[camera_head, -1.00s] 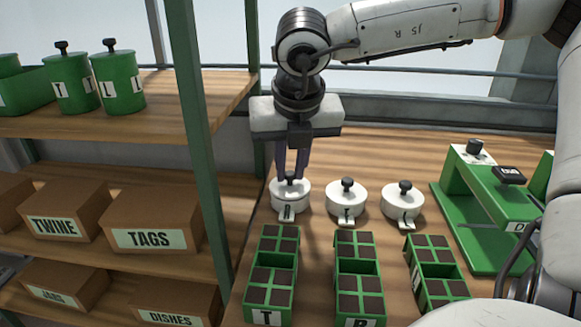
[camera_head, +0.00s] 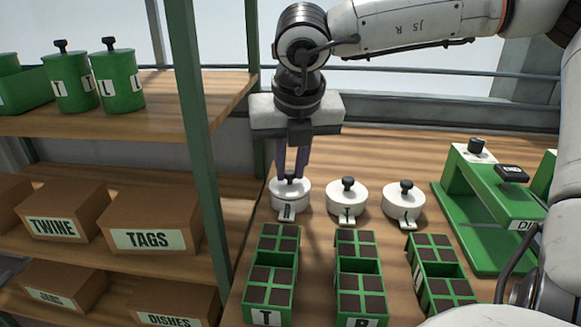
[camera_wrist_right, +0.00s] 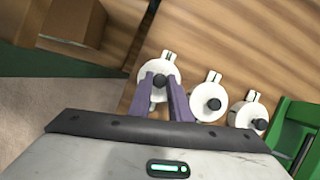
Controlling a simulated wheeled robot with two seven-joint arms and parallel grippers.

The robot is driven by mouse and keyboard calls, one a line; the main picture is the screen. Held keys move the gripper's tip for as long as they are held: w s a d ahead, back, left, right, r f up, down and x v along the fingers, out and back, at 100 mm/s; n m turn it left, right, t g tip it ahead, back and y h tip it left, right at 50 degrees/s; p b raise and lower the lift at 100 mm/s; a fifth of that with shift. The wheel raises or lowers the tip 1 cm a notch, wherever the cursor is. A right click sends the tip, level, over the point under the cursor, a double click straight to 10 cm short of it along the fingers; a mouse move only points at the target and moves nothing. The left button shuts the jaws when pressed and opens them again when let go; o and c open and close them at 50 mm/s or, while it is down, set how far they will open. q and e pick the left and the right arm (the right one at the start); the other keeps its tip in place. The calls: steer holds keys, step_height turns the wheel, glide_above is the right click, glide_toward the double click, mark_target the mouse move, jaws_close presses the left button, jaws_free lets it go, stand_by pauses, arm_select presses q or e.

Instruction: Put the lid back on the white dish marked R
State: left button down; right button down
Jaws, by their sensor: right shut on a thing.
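The white dish marked R (camera_head: 289,207) stands on the wooden bench, leftmost in a row of white dishes. Its white lid (camera_head: 276,188) with a black knob appears to sit on top of it, level as far as I can tell. My right gripper (camera_head: 290,177) points down from above, its purple fingers shut on the lid's knob. In the right wrist view the fingers (camera_wrist_right: 161,86) sit either side of the black knob, over the round white lid (camera_wrist_right: 150,68). The exact seam between lid and dish is too small to see. My left gripper is not in view.
Two more lidded white dishes (camera_head: 346,203) (camera_head: 403,206) stand to the right. Green seed trays (camera_head: 271,262) lie in front. A green seeder machine (camera_head: 480,222) stands at the right. A green shelf post (camera_head: 203,140) and shelves with boxes (camera_head: 152,222) and canisters (camera_head: 119,83) are left.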

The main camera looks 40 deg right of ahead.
stand_by(0.3)
steer(key=c, duration=1.6)
jaws_free()
steer(key=shift+o, duration=0.6)
steer(key=o, duration=0.4)
steer(key=shift+r+p, duration=0.5)
steer(key=shift+r, duration=0.6)
steer(key=shift+r+p, duration=0.9)
steer(key=shift+r, duration=1.55)
